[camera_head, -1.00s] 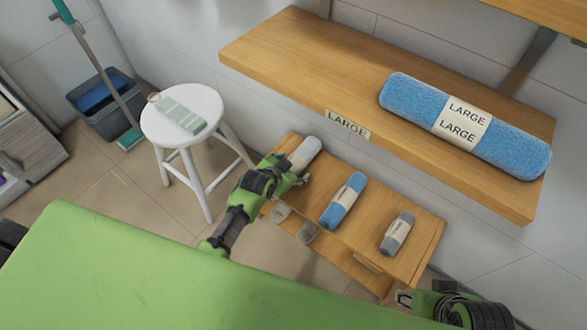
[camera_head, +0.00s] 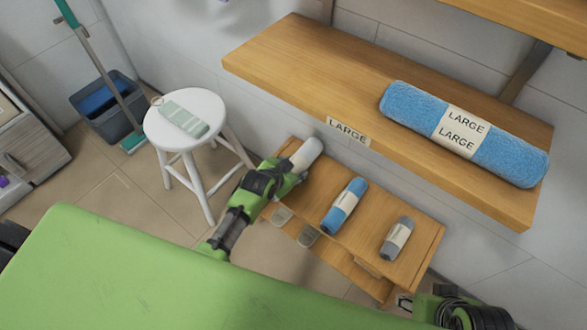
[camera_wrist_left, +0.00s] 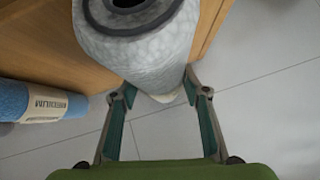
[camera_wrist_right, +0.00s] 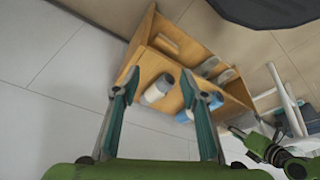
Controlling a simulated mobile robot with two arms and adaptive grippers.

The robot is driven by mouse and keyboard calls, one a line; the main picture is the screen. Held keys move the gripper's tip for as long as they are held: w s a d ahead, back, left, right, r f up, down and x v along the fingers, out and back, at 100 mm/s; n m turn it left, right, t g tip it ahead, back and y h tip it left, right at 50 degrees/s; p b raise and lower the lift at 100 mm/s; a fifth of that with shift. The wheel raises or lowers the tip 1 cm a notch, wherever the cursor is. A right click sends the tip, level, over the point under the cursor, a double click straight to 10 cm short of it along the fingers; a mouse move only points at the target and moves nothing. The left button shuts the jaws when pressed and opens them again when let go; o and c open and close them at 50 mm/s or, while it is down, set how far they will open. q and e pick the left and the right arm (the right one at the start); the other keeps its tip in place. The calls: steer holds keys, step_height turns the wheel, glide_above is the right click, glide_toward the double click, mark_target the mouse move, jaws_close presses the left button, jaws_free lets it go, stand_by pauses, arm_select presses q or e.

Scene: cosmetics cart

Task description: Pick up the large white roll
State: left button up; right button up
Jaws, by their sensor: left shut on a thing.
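The white roll (camera_head: 307,153) is in my left gripper (camera_head: 292,172), at the far left end of the low wooden cabinet in the head view. In the left wrist view the roll (camera_wrist_left: 137,45) is pale and upright toward the camera, with a dark ring at its end. The left gripper's fingers (camera_wrist_left: 158,95) are shut on its two sides. Whether the roll still touches the cabinet is hard to tell. My right gripper (camera_wrist_right: 160,90) is open and empty in the right wrist view; only part of it shows at the head view's lower right.
A medium blue roll (camera_head: 344,206) and a small grey roll (camera_head: 397,238) lie on the low cabinet (camera_head: 372,235). Above it, a shelf (camera_head: 300,62) holds a large blue roll (camera_head: 410,105). A white stool (camera_head: 165,140) and a bucket (camera_head: 105,115) stand left.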

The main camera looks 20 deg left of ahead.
arm_select(q)
step_height(320, 180, up, 2)
steer(key=shift+r+p, duration=0.1)
steer(key=shift+p, duration=0.2)
steer(key=p+v, duration=0.1)
steer(key=v, duration=0.1)
steer(key=a+p+v, duration=0.1)
steer(key=v, duration=0.2)
steer(key=p+v, duration=0.1)
steer(key=v, duration=0.1)
steer(key=shift+a+r, duration=0.2)
steer(key=shift+r, duration=0.35)
steer(key=s+a+r+p, duration=0.2)
steer(key=s+a+r, duration=0.1)
steer(key=s, duration=0.4)
steer(key=shift+s+a, duration=0.2)
steer(key=shift+s, duration=0.2)
arm_select(e)
step_height(320, 180, down, 19)
steer(key=s+g, duration=0.1)
steer(key=shift+s+r, duration=0.15)
steer(key=shift+r, duration=0.05)
arm_select(q)
steer(key=shift+r, duration=0.1)
arm_select(e)
steer(key=shift+s+a, duration=0.1)
